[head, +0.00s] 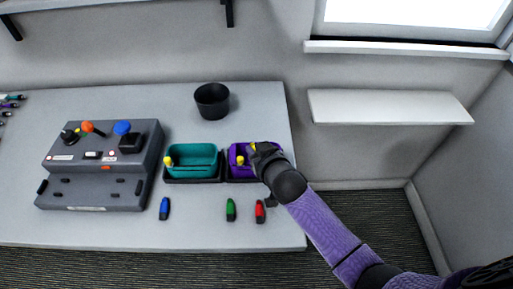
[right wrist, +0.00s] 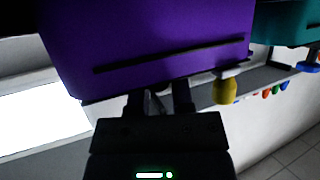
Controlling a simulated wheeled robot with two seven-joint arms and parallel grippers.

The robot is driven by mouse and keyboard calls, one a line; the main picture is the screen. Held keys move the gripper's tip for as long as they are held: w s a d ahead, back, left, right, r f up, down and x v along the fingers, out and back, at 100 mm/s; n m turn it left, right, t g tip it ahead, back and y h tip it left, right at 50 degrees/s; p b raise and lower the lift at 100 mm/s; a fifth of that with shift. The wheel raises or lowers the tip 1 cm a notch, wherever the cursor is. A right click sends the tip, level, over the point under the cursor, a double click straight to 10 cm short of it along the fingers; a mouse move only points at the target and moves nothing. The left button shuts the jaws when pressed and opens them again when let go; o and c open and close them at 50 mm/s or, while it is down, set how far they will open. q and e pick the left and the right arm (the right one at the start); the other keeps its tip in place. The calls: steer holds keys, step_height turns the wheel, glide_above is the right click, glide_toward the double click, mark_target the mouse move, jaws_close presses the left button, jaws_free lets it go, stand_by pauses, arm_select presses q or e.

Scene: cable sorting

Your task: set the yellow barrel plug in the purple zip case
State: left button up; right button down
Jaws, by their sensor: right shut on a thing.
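The purple zip case (head: 236,150) stands open in a dark tray at the table's right side. It fills the top of the right wrist view (right wrist: 150,45), with a dark slit along its face. A yellow tab (head: 240,160) sits at its left front; it also shows in the right wrist view (right wrist: 225,91). My right gripper (head: 257,148) is over the case's opening, shut on the yellow barrel plug (head: 253,147), of which only a small part shows. In the wrist view the fingers (right wrist: 159,102) reach behind the case's edge, hiding the plug. My left gripper is not in view.
A teal case (head: 193,152) with a yellow tab stands left of the purple one. Blue (head: 165,208), green (head: 231,210) and red (head: 260,211) plugs lie in front. A black cup (head: 212,101) stands behind; a grey console (head: 100,165) is at left.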

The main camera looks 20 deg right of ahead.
steer(key=shift+f, duration=0.3)
steer(key=c, duration=0.5)
jaws_free()
steer(key=shift+r, duration=0.1)
steer(key=shift+r, duration=0.4)
steer(key=p+v, duration=0.4)
steer(key=v, duration=0.8)
steer(key=shift+r+p, duration=0.15)
steer(key=shift+p, duration=0.15)
